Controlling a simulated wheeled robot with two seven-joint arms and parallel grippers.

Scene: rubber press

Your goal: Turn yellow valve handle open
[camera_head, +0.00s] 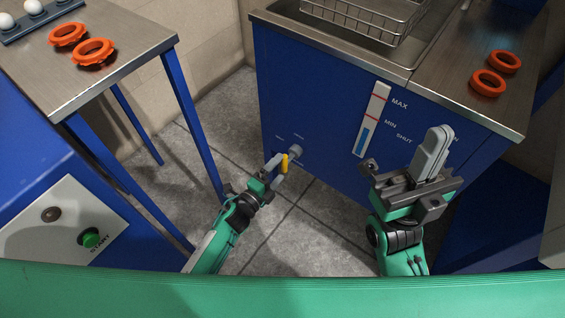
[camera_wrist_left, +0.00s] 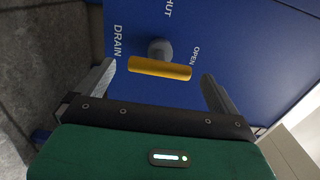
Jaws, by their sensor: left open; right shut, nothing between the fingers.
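The yellow valve handle (camera_wrist_left: 160,68) is a short bar on a grey stem (camera_wrist_left: 160,48) on the blue cabinet front. In the left wrist view it lies roughly crosswise between the labels DRAIN and OPEN. My left gripper (camera_wrist_left: 158,85) is open, with one finger near each end of the handle; I cannot tell whether they touch it. My right gripper (camera_head: 437,150) is shut and empty in front of the cabinet's right part.
The blue cabinet (camera_head: 300,75) has a level gauge (camera_head: 372,119) marked MAX and MIN. A wire basket (camera_head: 370,18) sits in its top, with orange rings (camera_head: 488,83) at right. Tiled floor is clear.

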